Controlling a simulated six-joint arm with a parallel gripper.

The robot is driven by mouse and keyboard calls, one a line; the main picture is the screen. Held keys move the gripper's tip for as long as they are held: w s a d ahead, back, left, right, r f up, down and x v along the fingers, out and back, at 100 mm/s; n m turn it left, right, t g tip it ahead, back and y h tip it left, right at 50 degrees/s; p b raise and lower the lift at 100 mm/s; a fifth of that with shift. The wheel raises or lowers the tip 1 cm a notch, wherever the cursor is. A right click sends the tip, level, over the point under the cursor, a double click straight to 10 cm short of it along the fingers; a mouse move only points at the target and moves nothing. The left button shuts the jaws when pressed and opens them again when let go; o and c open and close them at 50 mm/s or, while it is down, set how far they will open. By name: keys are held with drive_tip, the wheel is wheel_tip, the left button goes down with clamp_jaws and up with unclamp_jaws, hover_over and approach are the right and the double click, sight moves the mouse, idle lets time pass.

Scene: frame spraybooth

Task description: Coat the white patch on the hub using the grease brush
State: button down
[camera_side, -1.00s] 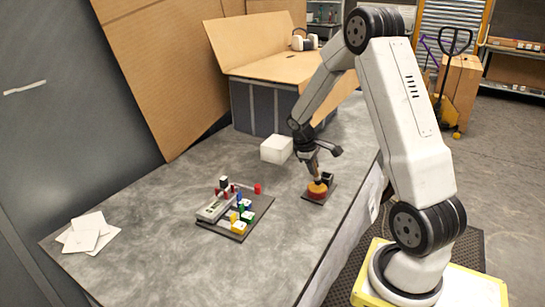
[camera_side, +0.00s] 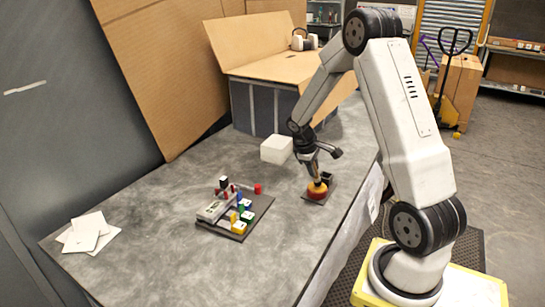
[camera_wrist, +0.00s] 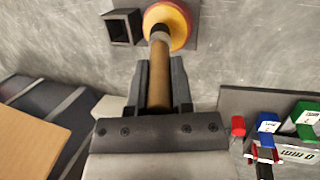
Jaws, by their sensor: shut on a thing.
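My gripper (camera_wrist: 160,68) is shut on the wooden handle of the brush (camera_wrist: 159,88), which points away between the two fingers. The brush's dark end (camera_wrist: 159,32) is at a round yellow piece with a red side (camera_wrist: 180,20). In the side view, my gripper (camera_side: 313,168) is just above this round piece (camera_side: 316,191). I cannot tell whether the brush touches it, or whether this is the hub. No white patch can be made out on it. It sits on a small dark plate (camera_side: 308,197), beside an open square black holder (camera_wrist: 121,27).
A dark board (camera_side: 262,205) with coloured blocks and a red-ended part lies left of the round piece. A white block (camera_side: 276,149) stands behind. White sheets (camera_side: 88,238) lie front left. A dark bin (camera_side: 258,110) with cardboard stands at the back. The grey tabletop between is clear.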

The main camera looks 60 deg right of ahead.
drive_tip(key=shift+f, duration=0.4)
idle(0.8)
drive_tip(key=shift+r, duration=0.1)
drive_tip(key=shift+r, duration=3.45)
drive_tip(key=w+a+f, duration=0.2)
drive_tip(key=w+a, duration=0.1)
drive_tip(key=a, duration=0.7)
drive_tip(key=w+a+f, duration=0.1)
drive_tip(key=w+a, duration=0.1)
drive_tip(key=a, duration=0.8)
drive_tip(key=w+a+f, duration=0.2)
drive_tip(key=w+a, duration=0.1)
drive_tip(key=a, duration=0.7)
drive_tip(key=w+d+r+t+y, duration=0.1)
drive_tip(key=w+d+r+t, duration=0.2)
drive_tip(key=w+d+r, duration=0.8)
drive_tip(key=shift+w+d+n, duration=0.4)
drive_tip(key=shift+w+d, duration=0.15)
drive_tip(key=shift+w, duration=0.1)
drive_tip(key=shift+f, duration=0.1)
